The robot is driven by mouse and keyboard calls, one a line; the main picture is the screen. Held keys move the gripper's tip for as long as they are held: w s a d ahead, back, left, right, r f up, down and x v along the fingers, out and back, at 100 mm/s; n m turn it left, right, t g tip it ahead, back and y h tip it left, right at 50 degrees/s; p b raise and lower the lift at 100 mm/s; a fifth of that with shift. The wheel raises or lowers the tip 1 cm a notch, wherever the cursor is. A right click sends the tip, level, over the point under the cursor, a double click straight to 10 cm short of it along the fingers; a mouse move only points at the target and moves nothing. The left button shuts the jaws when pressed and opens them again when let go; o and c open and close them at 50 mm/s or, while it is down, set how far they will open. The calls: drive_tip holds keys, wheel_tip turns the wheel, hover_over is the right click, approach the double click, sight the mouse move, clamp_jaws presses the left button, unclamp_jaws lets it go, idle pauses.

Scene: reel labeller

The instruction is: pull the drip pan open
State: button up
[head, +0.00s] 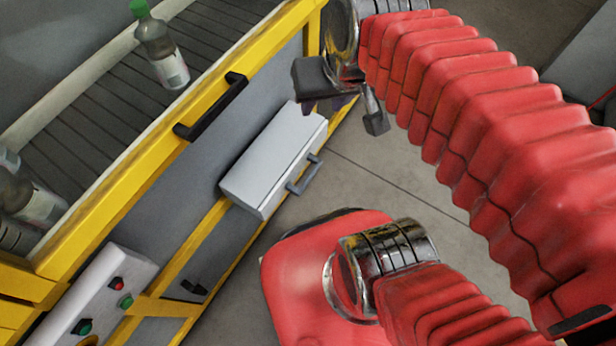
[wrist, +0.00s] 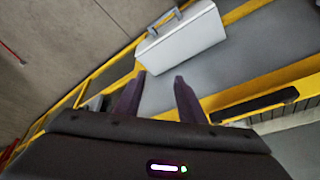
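The drip pan (head: 268,160) is a light grey box-shaped drawer that stands out from the lower side of the yellow-framed machine. A grey bar handle (head: 305,176) is on its outer face. In the wrist view the pan (wrist: 185,42) is at the top, with its handle (wrist: 163,24) on the far left side. My gripper (head: 342,112) is above and to the right of the pan in the head view. In the wrist view its two dark fingers (wrist: 158,85) are apart with nothing between them. They do not touch the pan or the handle.
A black bar handle (head: 211,107) is on the machine's yellow upper rail. Bottles stand on the conveyor, one with a green cap (head: 162,50). A control box (head: 98,300) with red and green buttons is at lower left. Open floor (head: 400,185) lies right of the pan.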

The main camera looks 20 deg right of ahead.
drive_tip(key=s+d+f+m+g+y, duration=0.1)
drive_tip(key=d+f+m+y, duration=0.3)
drive_tip(key=f+m, duration=0.55)
drive_tip(key=d+f+m+g+y, duration=0.1)
drive_tip(key=d+f+m+y, duration=0.3)
drive_tip(key=f+m, duration=0.55)
drive_tip(key=s+d+f+m+g+y, duration=0.1)
drive_tip(key=d+f+m+y, duration=0.1)
drive_tip(key=f+m+y, duration=0.6)
drive_tip(key=m+t, duration=0.6)
drive_tip(key=m, duration=0.6)
approach(310, 178)
drive_tip(key=s+v, duration=0.1)
drive_tip(key=v, duration=0.3)
drive_tip(key=shift+w+a+f+m+t+h, duration=0.1)
drive_tip(key=shift+a+f+m+t+h, duration=0.1)
drive_tip(key=shift+f+m+t, duration=0.25)
drive_tip(key=shift+a+f+m+t+h, duration=0.1)
drive_tip(key=shift+f+m+t+h, duration=0.1)
drive_tip(key=shift+f+m+t, duration=0.25)
drive_tip(key=shift+a+r, duration=0.1)
drive_tip(key=shift+a, duration=0.05)
drive_tip(key=shift+x, duration=6.8)
drive_tip(key=shift+r, duration=0.1)
drive_tip(key=shift+c, duration=0.5)
clamp_jaws()
